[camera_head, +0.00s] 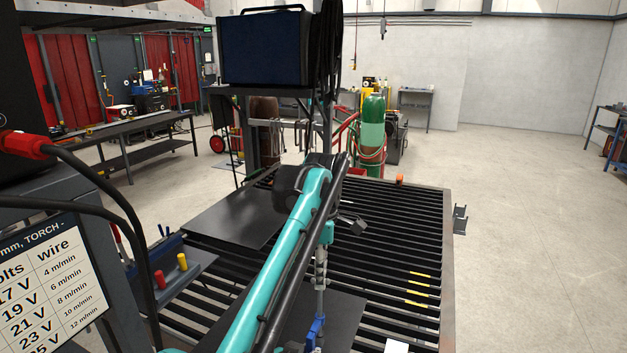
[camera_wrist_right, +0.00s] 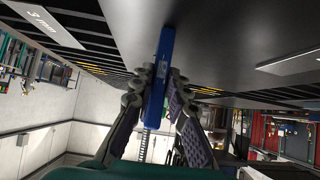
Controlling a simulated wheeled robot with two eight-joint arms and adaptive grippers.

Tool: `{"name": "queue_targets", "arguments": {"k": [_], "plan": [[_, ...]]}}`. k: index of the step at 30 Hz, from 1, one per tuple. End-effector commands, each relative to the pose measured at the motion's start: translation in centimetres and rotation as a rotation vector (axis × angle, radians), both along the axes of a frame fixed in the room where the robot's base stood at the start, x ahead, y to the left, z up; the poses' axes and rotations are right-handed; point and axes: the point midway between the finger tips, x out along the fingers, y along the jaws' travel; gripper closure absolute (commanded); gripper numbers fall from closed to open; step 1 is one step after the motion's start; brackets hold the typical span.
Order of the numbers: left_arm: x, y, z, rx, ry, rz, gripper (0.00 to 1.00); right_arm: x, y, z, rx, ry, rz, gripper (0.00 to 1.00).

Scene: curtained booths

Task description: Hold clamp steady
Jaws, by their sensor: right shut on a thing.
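A clamp with a blue part (camera_head: 316,328) shows in the head view, low in the middle, by the edge of a dark plate (camera_head: 347,312) on the slatted table (camera_head: 446,260). In the right wrist view the clamp's blue bar (camera_wrist_right: 158,82) stands between the two fingers of my right gripper (camera_wrist_right: 160,92), which is shut on it, close to the dark plate (camera_wrist_right: 230,40). My arm hides part of the table.
A second dark plate (camera_head: 232,215) lies at the table's left. A side tray (camera_head: 185,277) holds red and yellow pieces. A voltage chart (camera_head: 50,285) stands at left. Green gas cylinders (camera_head: 373,130) stand behind the table. The floor at right (camera_head: 540,240) is mostly open.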

Motion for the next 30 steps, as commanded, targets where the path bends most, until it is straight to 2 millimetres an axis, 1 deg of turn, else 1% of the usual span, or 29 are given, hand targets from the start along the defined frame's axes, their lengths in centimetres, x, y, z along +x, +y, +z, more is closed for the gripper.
{"name": "queue_targets", "arguments": {"k": [3,6,11,14,27,30], "plan": [[0.0,0.0,1.0,0.0,0.0,0.0,0.65,0.0,0.0,0.0,0.0,0.001,0.0,1.0],[0.0,0.0,1.5,0.0,0.0,0.0,0.65,0.0,0.0,0.0,0.001,0.001,-0.001,1.0],[0.0,0.0,1.8,0.0,0.0,-0.023,0.65,0.0,0.0,0.0,0.002,0.0,0.0,1.0],[-0.1,0.0,1.8,0.0,0.0,-0.14,0.65,0.0,0.0,0.0,0.002,0.0,0.0,1.0],[-0.1,0.0,1.8,0.0,0.0,-0.9,0.65,0.0,0.0,0.0,0.002,0.0,0.0,1.0],[-0.1,0.0,1.8,0.0,0.0,-1.006,0.65,0.0,0.0,0.0,0.002,0.0,0.0,1.0]]}}
